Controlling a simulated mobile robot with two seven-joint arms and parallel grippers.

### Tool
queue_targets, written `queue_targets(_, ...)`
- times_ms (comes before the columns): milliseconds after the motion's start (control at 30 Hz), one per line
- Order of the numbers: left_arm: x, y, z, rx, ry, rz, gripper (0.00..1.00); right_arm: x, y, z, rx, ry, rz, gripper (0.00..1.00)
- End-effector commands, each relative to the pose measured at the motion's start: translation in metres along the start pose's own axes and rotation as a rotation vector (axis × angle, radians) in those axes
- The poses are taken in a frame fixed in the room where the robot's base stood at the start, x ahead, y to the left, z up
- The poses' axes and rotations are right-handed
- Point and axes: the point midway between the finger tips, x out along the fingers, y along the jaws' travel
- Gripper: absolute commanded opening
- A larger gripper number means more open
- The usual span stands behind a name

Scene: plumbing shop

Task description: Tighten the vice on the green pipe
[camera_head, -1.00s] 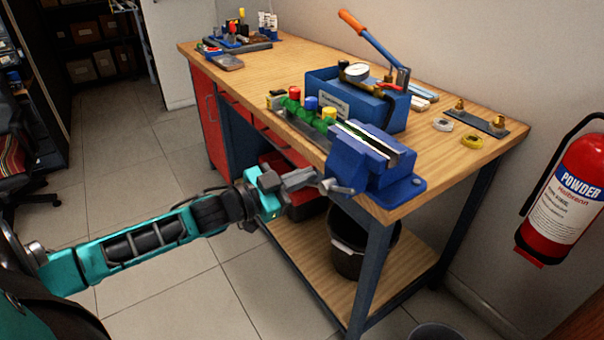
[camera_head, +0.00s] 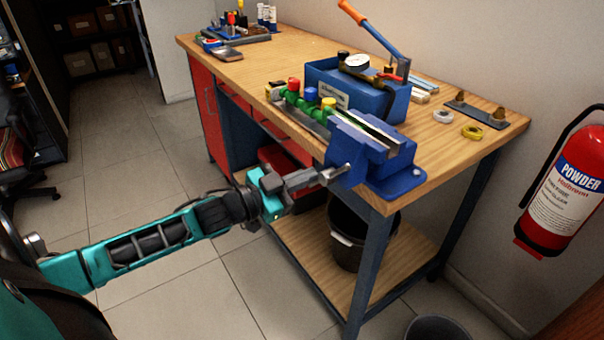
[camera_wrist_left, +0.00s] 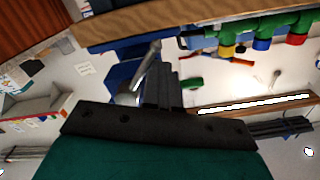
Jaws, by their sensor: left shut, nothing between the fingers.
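The blue vice (camera_head: 358,158) is fixed at the near corner of the workbench. The green pipe (camera_head: 311,106), with red, blue and yellow caps, lies along the bench edge and runs to the vice; its hold between the jaws is hard to see. The metal vice handle (camera_head: 336,173) sticks out at the vice's front. My left gripper (camera_head: 317,177) is shut and empty, its tips at the handle. In the left wrist view the shut fingers (camera_wrist_left: 166,88) lie right beside the handle bar (camera_wrist_left: 147,66); contact is unclear. The green pipe (camera_wrist_left: 262,27) shows there upside down.
The wooden workbench (camera_head: 455,150) carries a blue pump box with an orange-handled lever (camera_head: 372,32), two tape rolls (camera_head: 471,132) and a fitting plate (camera_head: 476,114). A black bucket (camera_head: 348,240) stands on its lower shelf. A fire extinguisher (camera_head: 570,190) hangs at right. Floor at left is open.

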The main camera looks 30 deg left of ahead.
Motion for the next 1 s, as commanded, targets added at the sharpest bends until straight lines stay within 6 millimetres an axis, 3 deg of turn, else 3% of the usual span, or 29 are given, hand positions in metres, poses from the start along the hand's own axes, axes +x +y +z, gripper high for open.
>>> queue_targets(1000, -0.001, 0.021, 0.012, -0.001, -0.005, 0.001, 0.0, 0.0, 0.0, 0.0, 0.001, 0.0, 0.0, 0.43)
